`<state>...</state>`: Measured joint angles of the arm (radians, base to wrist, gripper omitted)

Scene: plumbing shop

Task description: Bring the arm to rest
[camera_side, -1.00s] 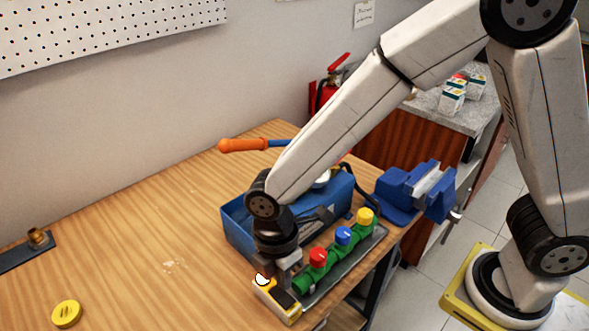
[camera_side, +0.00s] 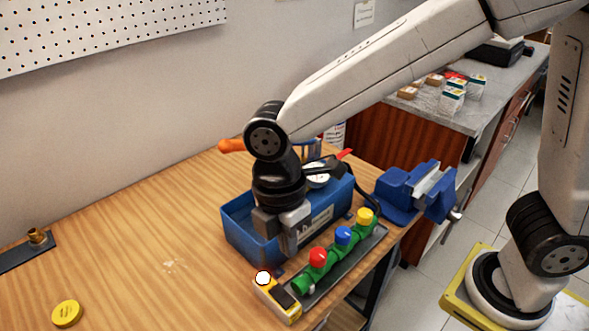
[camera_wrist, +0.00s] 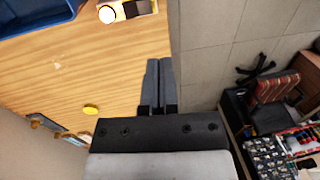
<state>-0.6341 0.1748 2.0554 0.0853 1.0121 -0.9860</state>
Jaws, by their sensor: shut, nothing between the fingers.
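My gripper (camera_side: 289,250) is shut and empty. In the side view it hangs fingers down in front of the blue bin (camera_side: 238,240), above and behind the yellow device with a white round top (camera_side: 275,295). In the wrist view my gripper (camera_wrist: 158,62) shows its two fingers together, with nothing between them. The yellow device (camera_wrist: 125,10) shows at the top of that view, apart from the fingers.
A green pipe manifold with red, blue and yellow knobs (camera_side: 340,250) stands right of my gripper. A blue vise (camera_side: 415,190) is at the table's right edge. A yellow disc (camera_side: 66,313) lies front left. The wooden table's (camera_side: 130,235) left middle is clear.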

